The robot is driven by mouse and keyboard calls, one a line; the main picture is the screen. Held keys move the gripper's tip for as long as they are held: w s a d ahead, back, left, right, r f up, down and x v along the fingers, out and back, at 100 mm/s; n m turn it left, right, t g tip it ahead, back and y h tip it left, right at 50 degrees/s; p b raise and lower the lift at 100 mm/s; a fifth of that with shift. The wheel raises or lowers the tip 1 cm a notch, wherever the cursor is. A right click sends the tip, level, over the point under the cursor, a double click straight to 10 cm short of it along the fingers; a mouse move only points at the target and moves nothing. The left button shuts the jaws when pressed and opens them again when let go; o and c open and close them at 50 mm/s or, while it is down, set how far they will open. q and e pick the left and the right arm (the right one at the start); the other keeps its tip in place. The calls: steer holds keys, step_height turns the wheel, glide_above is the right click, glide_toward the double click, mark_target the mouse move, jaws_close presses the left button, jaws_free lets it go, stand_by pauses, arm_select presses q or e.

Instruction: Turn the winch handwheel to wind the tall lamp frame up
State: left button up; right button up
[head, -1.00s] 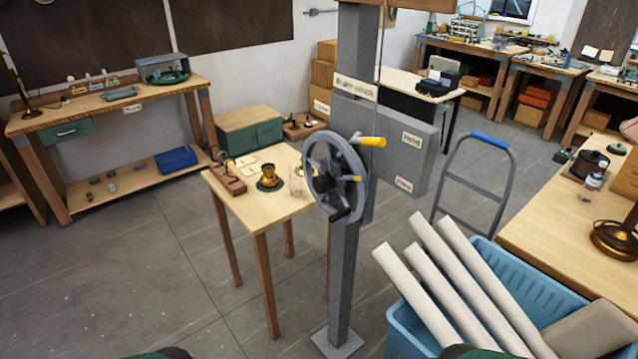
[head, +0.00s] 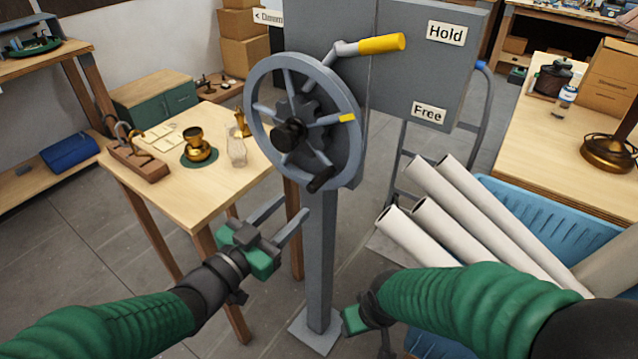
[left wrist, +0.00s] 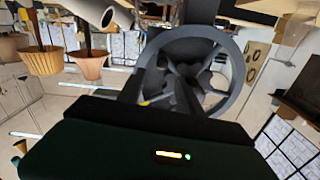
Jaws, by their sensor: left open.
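The winch handwheel (head: 290,134) is a grey spoked wheel with a dark hub, on a grey post. A dark crank grip (head: 322,180) sticks out at its lower right rim. My left gripper (head: 294,206) is open and empty, just below the wheel and apart from it, its fingers pointing up and right. The wheel fills the upper middle of the left wrist view (left wrist: 232,75). My right gripper (head: 362,318) is low, right of the post; its fingers are mostly hidden. A yellow-handled lever (head: 380,44) points towards the "Hold" label. I cannot identify the tall lamp frame.
A small wooden table (head: 215,196) with brass parts and a glass stands left of the post (head: 322,260). A blue crate (head: 545,212) with pale tubes (head: 460,215) is at the right, near my right arm. A bench (head: 520,130) stands behind it.

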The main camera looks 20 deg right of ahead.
mark_target(329, 172)
arm_select(q)
steer(key=x, duration=1.1)
steer(key=shift+w+d+f, duration=0.1)
steer(key=shift+w+f, duration=0.1)
steer(key=shift+w, duration=0.05)
steer(key=shift+w+d, duration=0.1)
steer(key=shift+w, duration=0.1)
steer(key=shift+c, duration=0.4)
jaws_close()
